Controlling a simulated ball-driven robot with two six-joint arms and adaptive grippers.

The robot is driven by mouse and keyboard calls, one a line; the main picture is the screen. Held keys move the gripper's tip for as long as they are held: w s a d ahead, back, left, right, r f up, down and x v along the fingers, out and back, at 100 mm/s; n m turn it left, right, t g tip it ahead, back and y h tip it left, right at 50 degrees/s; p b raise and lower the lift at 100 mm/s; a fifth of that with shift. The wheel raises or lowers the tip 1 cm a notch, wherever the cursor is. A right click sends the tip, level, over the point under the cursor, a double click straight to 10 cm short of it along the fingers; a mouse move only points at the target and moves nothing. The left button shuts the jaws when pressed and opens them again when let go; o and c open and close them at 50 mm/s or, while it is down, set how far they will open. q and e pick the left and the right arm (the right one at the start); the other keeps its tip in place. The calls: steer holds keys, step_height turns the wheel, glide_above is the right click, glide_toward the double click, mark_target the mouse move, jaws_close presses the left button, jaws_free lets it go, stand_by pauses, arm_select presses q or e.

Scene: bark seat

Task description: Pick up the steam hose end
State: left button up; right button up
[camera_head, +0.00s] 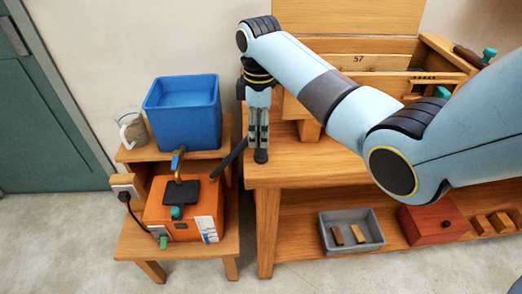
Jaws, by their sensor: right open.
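A dark, rod-like piece (230,160), which looks like the steam hose end, slants up to the right from beside the orange steamer box (180,207). Its upper tip is close to the left side of my right gripper (261,157). My right gripper points down over the left edge of the wooden bench, with its fingers close together in this view. It is open, and I see nothing between the fingers. I cannot tell whether it touches the dark piece. My left gripper is not in view.
A blue tub (184,125) and a glass jug (131,128) stand on the small stepped stand (218,247). The wooden bench (310,170) has a shelf below with a grey tray (345,243) and a red-brown box (432,226). A wooden rack rises behind my right arm.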

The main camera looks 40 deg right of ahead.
mark_target(261, 150)
steer(key=f, duration=0.2)
steer(key=s+f, duration=0.1)
steer(key=f, duration=0.1)
steer(key=shift+a, duration=0.1)
steer(key=shift+w+f, duration=0.1)
steer(key=shift+f, duration=0.35)
steer(key=c, duration=1.1)
